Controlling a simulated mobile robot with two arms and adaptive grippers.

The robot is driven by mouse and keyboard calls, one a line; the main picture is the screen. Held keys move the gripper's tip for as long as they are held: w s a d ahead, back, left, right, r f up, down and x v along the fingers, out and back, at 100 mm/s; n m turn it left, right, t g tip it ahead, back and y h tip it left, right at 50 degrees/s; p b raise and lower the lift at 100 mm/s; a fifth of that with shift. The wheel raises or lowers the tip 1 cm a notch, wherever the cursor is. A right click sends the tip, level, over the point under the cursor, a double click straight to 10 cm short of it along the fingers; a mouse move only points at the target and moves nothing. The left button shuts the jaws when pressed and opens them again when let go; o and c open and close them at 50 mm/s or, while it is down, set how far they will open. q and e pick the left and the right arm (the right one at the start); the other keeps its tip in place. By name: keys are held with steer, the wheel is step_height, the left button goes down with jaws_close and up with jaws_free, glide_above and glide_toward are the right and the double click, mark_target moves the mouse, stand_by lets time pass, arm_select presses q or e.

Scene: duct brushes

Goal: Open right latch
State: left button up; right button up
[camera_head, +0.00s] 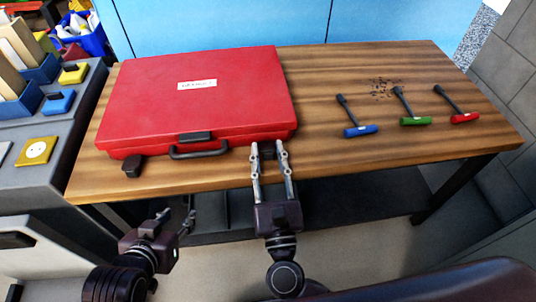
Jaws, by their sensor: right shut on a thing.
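A closed red case (225,105) lies on the wooden table, with a dark handle (198,153) and a dark middle catch (195,137) on its front side. The left latch (132,166) is dark and sticks out from the front left corner. My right gripper (268,148) is at the front right of the case, with its two fingers on either side of the dark right latch (268,154), shut on it. The fingers partly hide this latch. My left gripper (175,213) is low in front of the table, away from the case; its finger opening is unclear.
A grey unit (60,150) with bins stands at the left. The table's front right is clear.

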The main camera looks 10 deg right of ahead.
steer(key=o, duration=0.8)
steer(key=shift+o, duration=0.2)
steer(key=v, duration=1.2)
